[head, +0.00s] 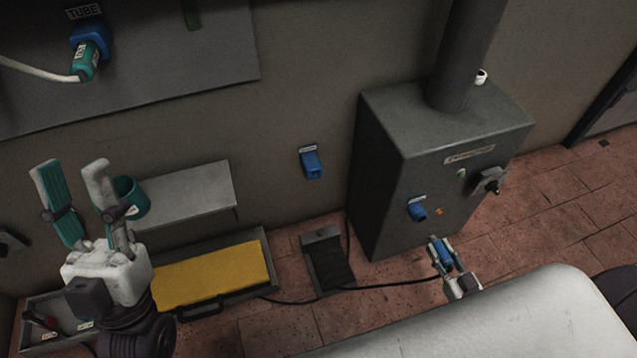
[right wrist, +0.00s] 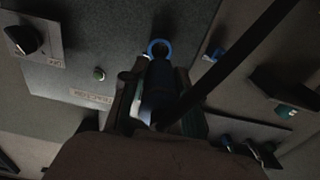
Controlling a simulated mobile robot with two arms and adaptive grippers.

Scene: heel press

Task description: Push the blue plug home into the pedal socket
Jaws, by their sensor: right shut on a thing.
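The blue plug (head: 444,256) is held between the fingers of my right gripper (head: 441,252), just in front of and below the grey cabinet. In the right wrist view the right gripper (right wrist: 158,100) is shut around a dark body, with a blue ring (right wrist: 158,47) at its far end. A blue socket (head: 417,208) sits on the cabinet front, apart from the plug. Another blue socket (head: 311,162) is on the wall. Their labels are too small to read. My left gripper (head: 70,172) is open and empty at the left.
The grey cabinet (head: 386,165) carries a switch (head: 490,182). A black pedal (head: 327,262) lies on the floor, with a dark cable running towards the plug. A yellow-topped case (head: 212,277), a shelf (head: 190,193) and a teal cup (head: 131,197) are at the left.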

